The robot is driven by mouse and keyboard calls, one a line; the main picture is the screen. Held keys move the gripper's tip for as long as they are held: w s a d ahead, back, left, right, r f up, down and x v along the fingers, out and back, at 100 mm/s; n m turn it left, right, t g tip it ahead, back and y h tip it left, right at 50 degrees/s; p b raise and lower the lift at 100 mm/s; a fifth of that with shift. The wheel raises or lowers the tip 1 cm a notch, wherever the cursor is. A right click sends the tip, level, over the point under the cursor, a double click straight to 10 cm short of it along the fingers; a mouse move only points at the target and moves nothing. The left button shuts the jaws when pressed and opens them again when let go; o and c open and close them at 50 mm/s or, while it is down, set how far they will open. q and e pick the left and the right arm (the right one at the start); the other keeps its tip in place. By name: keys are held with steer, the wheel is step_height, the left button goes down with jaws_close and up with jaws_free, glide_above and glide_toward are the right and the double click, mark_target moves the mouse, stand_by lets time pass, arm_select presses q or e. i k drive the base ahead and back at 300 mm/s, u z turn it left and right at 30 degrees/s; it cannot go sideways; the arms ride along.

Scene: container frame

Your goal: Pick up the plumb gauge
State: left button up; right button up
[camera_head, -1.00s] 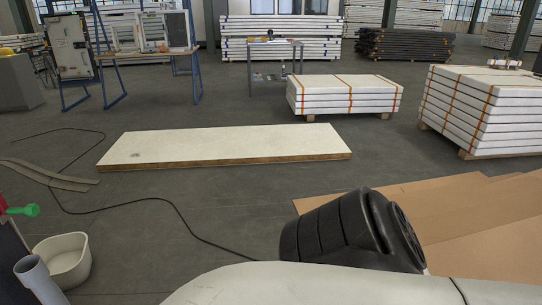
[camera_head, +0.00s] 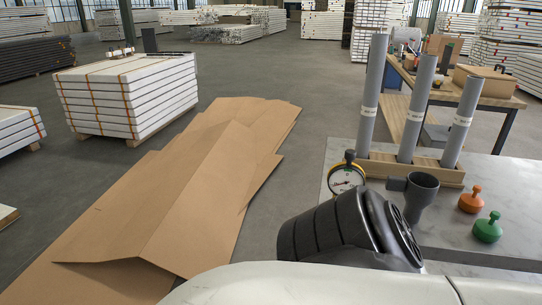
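A round dial gauge with a white face, yellowish rim and black knob on top (camera_head: 346,179), which looks like the plumb gauge, stands near the left edge of a grey tabletop (camera_head: 512,190). It is just left of a grey pipe fitting (camera_head: 414,192) and in front of a wooden rack (camera_head: 385,168). Neither of my grippers is in view.
Three tall grey pipes (camera_head: 418,108) stand upright in the rack. An orange knobbed piece (camera_head: 470,199) and a green one (camera_head: 488,229) sit at the table's right. Flattened cardboard (camera_head: 165,205) covers the floor to the left. A wooden workbench (camera_head: 497,101) stands behind.

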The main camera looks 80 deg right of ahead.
mark_target(343, 176)
steer(key=z, duration=3.05)
steer(key=k, duration=0.5)
steer(key=u, duration=1.55)
steer(key=i, duration=0.85)
steer(key=z, duration=0.1)
